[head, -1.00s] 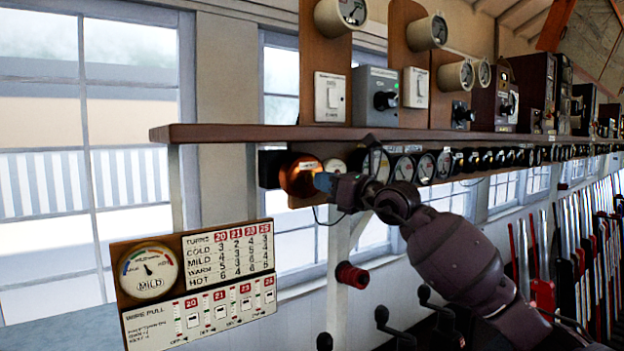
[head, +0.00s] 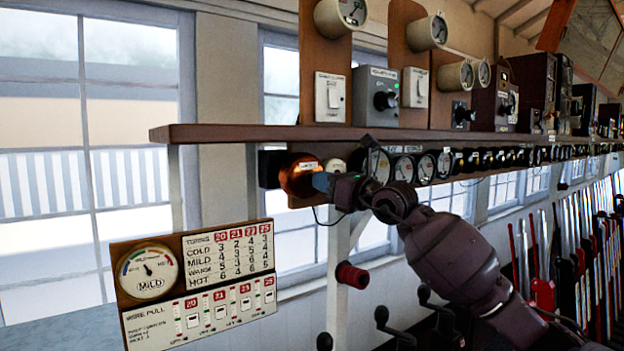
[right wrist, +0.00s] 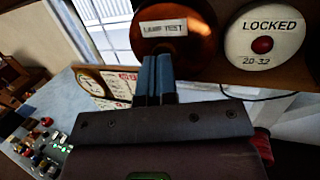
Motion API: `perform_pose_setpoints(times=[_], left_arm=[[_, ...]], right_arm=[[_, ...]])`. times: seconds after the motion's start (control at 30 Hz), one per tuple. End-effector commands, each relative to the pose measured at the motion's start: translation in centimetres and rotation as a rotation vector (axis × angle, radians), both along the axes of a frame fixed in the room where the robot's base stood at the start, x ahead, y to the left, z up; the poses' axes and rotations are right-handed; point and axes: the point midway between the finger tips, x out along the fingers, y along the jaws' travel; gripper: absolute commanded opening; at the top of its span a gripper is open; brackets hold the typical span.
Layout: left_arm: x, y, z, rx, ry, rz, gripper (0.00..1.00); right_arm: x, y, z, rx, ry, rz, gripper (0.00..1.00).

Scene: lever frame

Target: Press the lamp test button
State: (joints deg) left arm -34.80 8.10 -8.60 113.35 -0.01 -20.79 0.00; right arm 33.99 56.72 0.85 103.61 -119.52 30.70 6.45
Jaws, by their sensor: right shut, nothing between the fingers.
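The lamp test button is a round, copper-orange disc (head: 298,175) under the shelf in the head view. In the right wrist view the disc (right wrist: 190,42) carries a white "LAMP TEST" label and fills the top middle. My right gripper (head: 320,181) is shut and empty, with its blue fingertips at the disc's right edge in the head view. In the right wrist view the fingers (right wrist: 156,62) point at the disc's lower part, just under the label. I cannot tell whether they touch it. My left gripper is not in view.
A white round "LOCKED 20-32" plate (right wrist: 262,44) sits right beside the disc. A wooden shelf (head: 330,133) runs above, with a row of dials below it. A wire-pull board (head: 225,252) hangs at lower left. Several levers (head: 590,250) stand at the right.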

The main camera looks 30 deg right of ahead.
Motion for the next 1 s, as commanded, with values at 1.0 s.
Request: perform_pose_setpoints(times=[1.0], left_arm=[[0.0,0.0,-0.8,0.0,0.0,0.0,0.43]], right_arm=[[-0.5,-0.1,0.0,0.0,0.0,0.0,0.0]])
